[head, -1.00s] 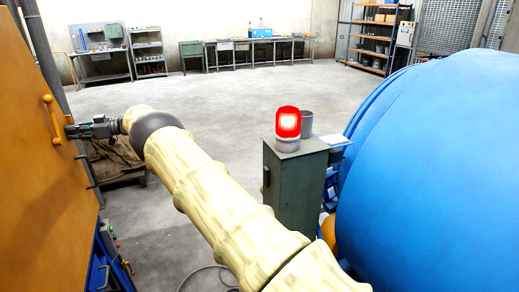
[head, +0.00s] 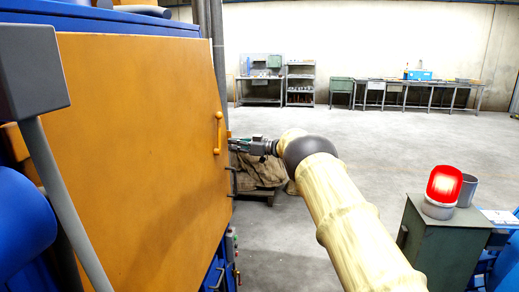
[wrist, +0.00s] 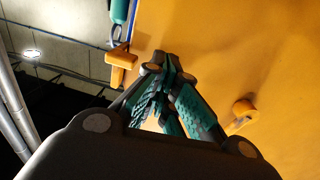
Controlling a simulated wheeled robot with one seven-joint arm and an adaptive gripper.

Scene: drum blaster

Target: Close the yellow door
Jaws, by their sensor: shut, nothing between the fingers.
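The yellow door (head: 140,140) is a large orange-yellow panel on the blue drum blaster at the left of the head view. It lies close to the blue frame; I cannot tell whether it is fully flush. Its yellow handle (head: 218,133) is upright near the right edge. My gripper (head: 231,144) is shut and empty, its tips at the door's right edge beside the handle. In the wrist view the shut fingers (wrist: 168,62) point along the yellow surface (wrist: 235,50), with a handle end (wrist: 242,113) at lower right. Contact is unclear.
A grey post and box (head: 35,75) stand in front of the door's left side. A green cabinet with a lit red beacon (head: 444,186) stands at right. A brown covered pallet (head: 260,172) is behind my gripper. Open floor lies beyond, with workbenches (head: 420,88) at the wall.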

